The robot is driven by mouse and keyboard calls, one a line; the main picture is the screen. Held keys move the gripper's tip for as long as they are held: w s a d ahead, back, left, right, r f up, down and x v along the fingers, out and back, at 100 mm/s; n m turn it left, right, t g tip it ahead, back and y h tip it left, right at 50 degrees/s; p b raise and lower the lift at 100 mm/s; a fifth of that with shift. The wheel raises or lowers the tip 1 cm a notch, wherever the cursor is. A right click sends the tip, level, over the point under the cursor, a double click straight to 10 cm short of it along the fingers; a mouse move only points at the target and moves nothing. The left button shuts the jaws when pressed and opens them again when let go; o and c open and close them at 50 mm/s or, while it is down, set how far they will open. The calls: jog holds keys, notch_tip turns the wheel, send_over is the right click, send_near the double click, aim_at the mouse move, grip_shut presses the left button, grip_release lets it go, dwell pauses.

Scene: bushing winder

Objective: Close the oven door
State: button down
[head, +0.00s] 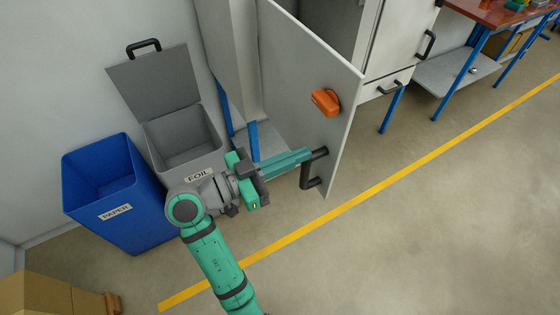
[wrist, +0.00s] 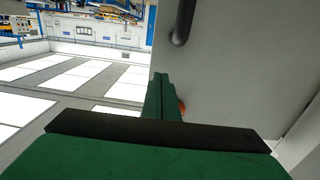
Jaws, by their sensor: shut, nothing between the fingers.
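The oven door (head: 303,75) stands wide open, a light grey panel swung out from the oven cabinet (head: 336,22). It has an orange knob (head: 326,102) and a black handle (head: 308,178) near its lower free edge. My gripper (head: 307,153) is shut and empty, its fingertips close to the top of the handle at the door's outer face; I cannot tell whether they touch. In the wrist view the green fingers (wrist: 162,98) point along the door panel (wrist: 240,70), with part of the handle (wrist: 182,22) above them. The knob is mostly hidden there.
A grey FOIL bin (head: 183,135) with its lid up and a blue PAPER bin (head: 112,190) stand left of my gripper. A workbench (head: 485,12) with blue legs is at the upper right. The floor right of the door, along the yellow line (head: 400,172), is clear.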

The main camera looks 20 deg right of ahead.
aim_at(335, 141)
jog(key=d, duration=0.7)
jog(key=shift+w, duration=0.15)
